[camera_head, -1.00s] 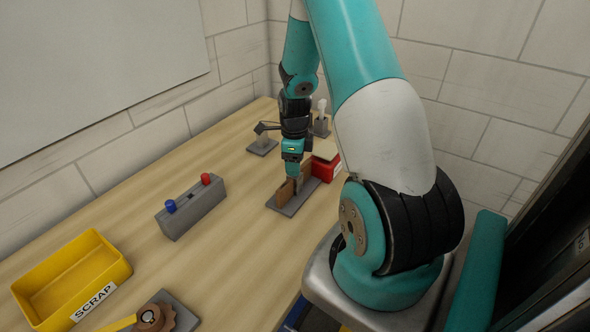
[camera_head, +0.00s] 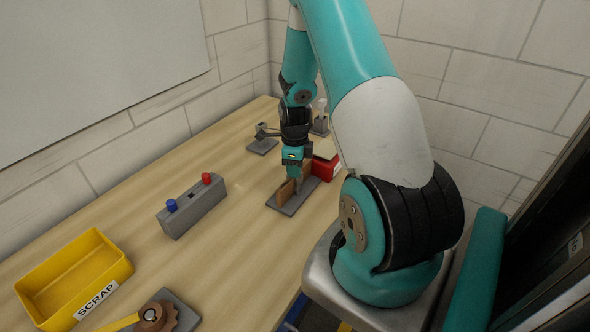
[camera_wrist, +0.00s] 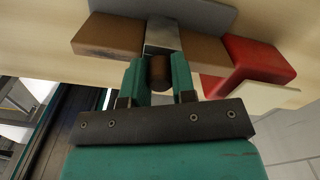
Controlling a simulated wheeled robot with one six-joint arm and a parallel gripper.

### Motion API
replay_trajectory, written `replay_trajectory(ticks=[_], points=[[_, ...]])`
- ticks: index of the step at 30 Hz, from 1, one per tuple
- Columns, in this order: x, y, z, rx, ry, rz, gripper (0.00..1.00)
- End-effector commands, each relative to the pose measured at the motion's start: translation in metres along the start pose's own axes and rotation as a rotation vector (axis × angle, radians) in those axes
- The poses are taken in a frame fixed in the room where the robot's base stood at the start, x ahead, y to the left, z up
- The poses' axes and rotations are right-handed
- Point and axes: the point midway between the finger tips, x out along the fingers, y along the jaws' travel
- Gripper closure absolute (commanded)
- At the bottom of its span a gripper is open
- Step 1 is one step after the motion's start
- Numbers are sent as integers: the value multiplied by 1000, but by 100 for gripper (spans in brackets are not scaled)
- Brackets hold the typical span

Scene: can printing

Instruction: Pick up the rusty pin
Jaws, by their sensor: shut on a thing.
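The rusty pin (camera_wrist: 160,70) is a short dark brown cylinder in the wrist view. It sits between the two teal fingers of my gripper (camera_wrist: 159,78), which are shut on it. In the head view my gripper (camera_head: 297,172) is over a fixture with a grey base plate (camera_head: 286,207), and the pin cannot be made out there. The fixture has brown blocks (camera_wrist: 108,35) on either side of a grey metal piece (camera_wrist: 163,36). The pin's far end is hidden, so I cannot tell whether it is clear of the fixture.
A red block (camera_head: 325,168) stands just beyond the fixture. A grey box with blue and red buttons (camera_head: 192,210) and a yellow SCRAP bin (camera_head: 68,272) are to the left. A brown gear-like part (camera_head: 157,317) is at the front. Bare table lies between them.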

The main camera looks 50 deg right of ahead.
Motion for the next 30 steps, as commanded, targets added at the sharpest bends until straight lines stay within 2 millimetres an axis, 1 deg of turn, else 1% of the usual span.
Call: replay_trajectory(ticks=[5,8,11,14,17,21,24,27,30], points=[[-11,-1,0,0,-1,-3,99],[-23,-1,0,0,-2,-4,99],[-40,-1,1,0,-3,-6,99],[-61,-1,0,0,-3,-6,99],[-85,-1,1,0,-4,-8,99],[-126,-2,1,0,-5,-9,99],[-152,-1,0,0,-3,-7,99],[-172,0,0,0,-3,-5,99],[-186,-1,0,0,-2,-3,99]])
